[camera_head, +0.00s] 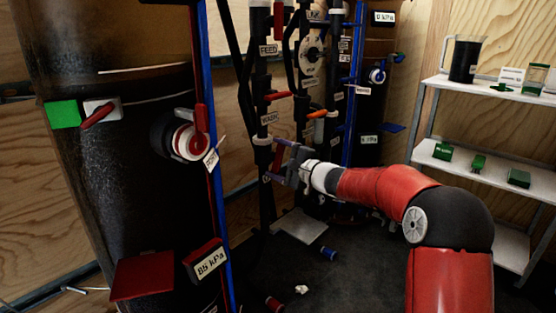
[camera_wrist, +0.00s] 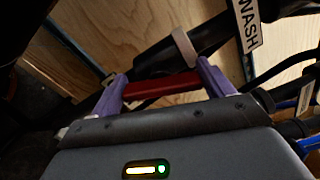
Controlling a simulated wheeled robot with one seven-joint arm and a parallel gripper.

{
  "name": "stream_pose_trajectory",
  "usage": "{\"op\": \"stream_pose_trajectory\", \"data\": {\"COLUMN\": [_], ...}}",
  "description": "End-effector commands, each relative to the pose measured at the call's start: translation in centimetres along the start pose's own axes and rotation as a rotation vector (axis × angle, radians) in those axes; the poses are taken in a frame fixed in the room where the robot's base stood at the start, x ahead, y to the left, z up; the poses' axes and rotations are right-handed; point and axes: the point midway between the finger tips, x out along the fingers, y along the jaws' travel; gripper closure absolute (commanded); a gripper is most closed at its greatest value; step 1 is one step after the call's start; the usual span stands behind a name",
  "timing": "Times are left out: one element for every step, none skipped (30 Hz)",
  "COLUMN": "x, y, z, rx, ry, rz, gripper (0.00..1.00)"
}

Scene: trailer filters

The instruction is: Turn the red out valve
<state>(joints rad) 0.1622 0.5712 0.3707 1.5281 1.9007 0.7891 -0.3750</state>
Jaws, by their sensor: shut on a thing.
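A red bar-shaped valve handle (camera_head: 279,156) sits on the dark vertical pipe just below the WASH label in the head view. My gripper (camera_head: 273,160) reaches it from the right, its two purple fingers above and below the handle. In the wrist view the red handle (camera_wrist: 162,88) spans between the purple fingers of my gripper (camera_wrist: 161,76), which are shut on its ends. Behind it are the black pipe and a pale ring (camera_wrist: 184,46). I cannot read an "out" label on this handle.
Other red handles are on the pipes (camera_head: 277,96) and on the left tank's valve (camera_head: 201,118). An orange handle (camera_head: 317,114) is close above my gripper. A blue pipe (camera_head: 213,180) runs down the left tank. White shelves (camera_head: 490,178) stand at right.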

Motion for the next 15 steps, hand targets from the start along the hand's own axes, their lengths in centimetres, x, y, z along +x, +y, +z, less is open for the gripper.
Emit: {"op": "stream_pose_trajectory", "data": {"x": [0.01,0.01,0.01,0.01,0.01,0.01,0.01,0.02,0.02,0.03,0.03,0.03,0.03,0.03,0.03], "y": [0.15,0.17,0.19,0.21,0.22,0.24,0.26,0.27,0.29,0.30,0.31,0.33,0.34,0.35,0.36], "z": [0.04,0.03,0.03,0.03,0.03,0.03,0.03,0.04,0.04,0.04,0.04,0.04,0.04,0.04,0.04], "rx": [-0.039,-0.064,-0.096,-0.119,-0.140,-0.167,-0.187,-0.206,-0.228,-0.244,-0.258,-0.277,-0.288,-0.300,-0.312], "ry": [-0.001,-0.001,-0.001,-0.001,-0.001,-0.002,-0.002,-0.002,-0.002,-0.002,-0.002,-0.002,-0.002,-0.002,-0.002], "rz": [0.002,0.002,0.002,0.002,0.002,0.002,0.003,0.003,0.003,0.003,0.003,0.003,0.003,0.003,0.003], "gripper": [0.43,0.43,0.43,0.43,0.43,0.43,0.43,0.43,0.43,0.43,0.43,0.43,0.43,0.43,0.43]}}
